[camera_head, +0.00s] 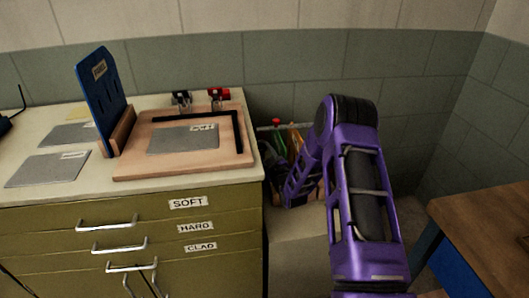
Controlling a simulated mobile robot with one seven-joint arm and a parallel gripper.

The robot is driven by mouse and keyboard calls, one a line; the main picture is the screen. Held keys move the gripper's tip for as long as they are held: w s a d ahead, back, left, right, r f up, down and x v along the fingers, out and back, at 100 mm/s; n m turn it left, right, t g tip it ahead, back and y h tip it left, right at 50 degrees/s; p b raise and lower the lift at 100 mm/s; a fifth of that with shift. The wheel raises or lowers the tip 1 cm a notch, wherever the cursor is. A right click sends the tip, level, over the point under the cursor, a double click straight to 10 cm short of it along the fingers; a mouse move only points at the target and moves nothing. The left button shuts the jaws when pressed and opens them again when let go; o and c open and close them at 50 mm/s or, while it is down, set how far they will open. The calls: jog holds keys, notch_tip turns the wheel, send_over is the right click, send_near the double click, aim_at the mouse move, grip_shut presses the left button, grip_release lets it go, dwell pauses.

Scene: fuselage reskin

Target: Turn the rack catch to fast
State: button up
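A rack (308,192) with several upright coloured items, red, green and orange among them, stands in the gap to the right of the drawer cabinet. A thin pale bar (268,128) crosses near its top. My purple arm covers much of the rack's right side. I cannot make out a catch on it or which way one is turned. My arm bends over at the top and runs down to the left, close in front of the rack. My gripper does not show.
The olive drawer cabinet (160,220) has labels SOFT, HARD and CLAD. On its top are a wooden board (130,168) with a grey sheet, two small clamps, an upright blue panel (102,95) and loose sheets. A brown table (490,215) stands at right. A tiled wall closes the back.

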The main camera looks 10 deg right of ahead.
jog(key=shift+f+m+t, duration=0.15)
jog(key=shift+m+t, duration=0.25)
jog(key=shift+m, duration=1.9)
grip_shut()
jog(key=o, duration=0.8)
grip_release()
jog(key=shift+s, duration=0.1)
jog(key=v, duration=1.7)
jog(key=shift+s+p, duration=0.2)
jog(key=shift+p, duration=0.2)
